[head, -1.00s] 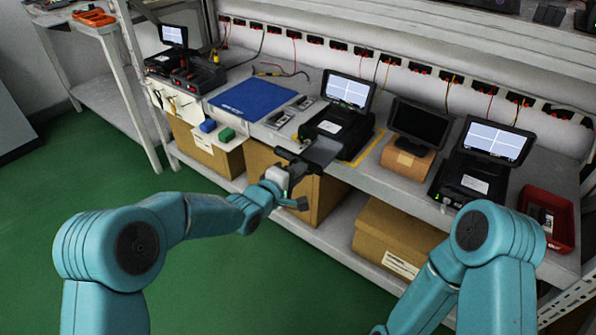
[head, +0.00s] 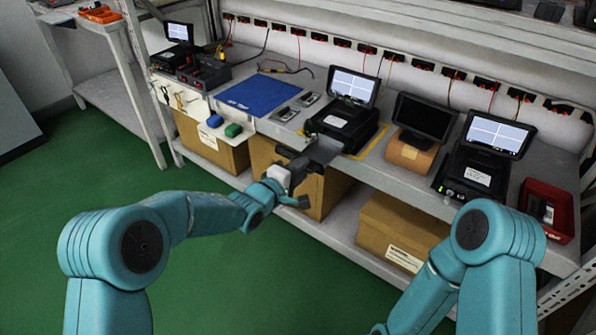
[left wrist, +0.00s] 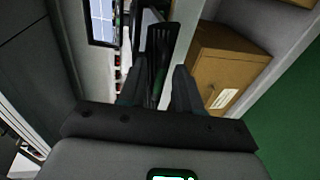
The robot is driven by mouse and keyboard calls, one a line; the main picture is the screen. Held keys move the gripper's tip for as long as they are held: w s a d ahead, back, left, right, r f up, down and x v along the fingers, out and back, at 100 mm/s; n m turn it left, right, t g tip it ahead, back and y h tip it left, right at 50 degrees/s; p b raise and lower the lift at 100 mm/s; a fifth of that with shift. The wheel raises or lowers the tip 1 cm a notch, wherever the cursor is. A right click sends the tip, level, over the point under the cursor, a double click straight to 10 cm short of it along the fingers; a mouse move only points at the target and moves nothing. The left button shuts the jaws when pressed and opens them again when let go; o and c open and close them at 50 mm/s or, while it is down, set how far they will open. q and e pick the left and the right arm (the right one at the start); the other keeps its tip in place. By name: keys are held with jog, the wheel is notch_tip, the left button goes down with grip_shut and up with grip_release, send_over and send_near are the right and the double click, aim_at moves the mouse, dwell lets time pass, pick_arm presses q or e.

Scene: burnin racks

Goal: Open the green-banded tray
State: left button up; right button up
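A black tester (head: 343,122) with a lit tilted screen (head: 353,87) stands in the middle of the bench. A dark grey tray (head: 323,150) sticks out from its front, over the bench edge. My left gripper (head: 300,163) is at the tray's outer end. The exact contact is partly hidden. My right arm's gripper is out of view.
Another tester (head: 473,172) stands to the right, past a dark monitor (head: 424,117) on a brown box. A red bin (head: 546,210) is at the right end. A blue mat (head: 255,94) lies to the left. Cardboard boxes (head: 395,230) fill the lower shelf; the green floor is clear.

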pick_arm(q)
jog(key=p+v, duration=0.2)
jog(key=v, duration=1.4)
jog(key=shift+s, duration=0.15)
jog(key=shift+a, duration=0.1)
